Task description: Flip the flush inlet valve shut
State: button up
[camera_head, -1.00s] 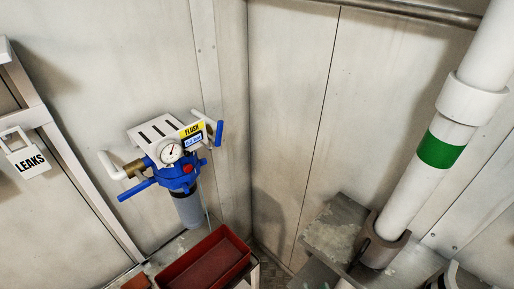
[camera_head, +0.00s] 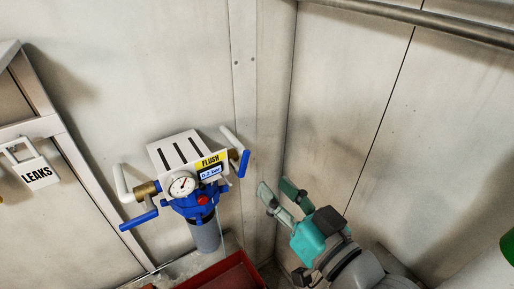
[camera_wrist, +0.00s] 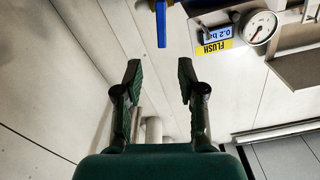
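The flush filter unit (camera_head: 205,205) is on the wall at centre left, with a blue head and a yellow FLUSH label (camera_head: 211,160). A blue lever (camera_head: 244,164) hangs at its right side by a white pipe; a second blue lever (camera_head: 138,220) sticks out at lower left. Which one is the inlet valve is not marked. My gripper (camera_head: 277,190) is open and empty, right of the right lever and apart from it. In the wrist view, a blue lever (camera_wrist: 161,25) shows beyond the gap between my open fingers (camera_wrist: 159,72).
A round gauge (camera_head: 182,186) and a display reading 0.2 bar (camera_head: 210,174) sit on the unit. A red tray (camera_head: 228,275) lies below. The wall corner is close behind my gripper.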

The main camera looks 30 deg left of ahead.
aim_at(247, 158)
jog(key=x, duration=1.1)
jog(key=shift+s+r, duration=0.1)
jog(key=shift+r, duration=0.1)
grip_shut()
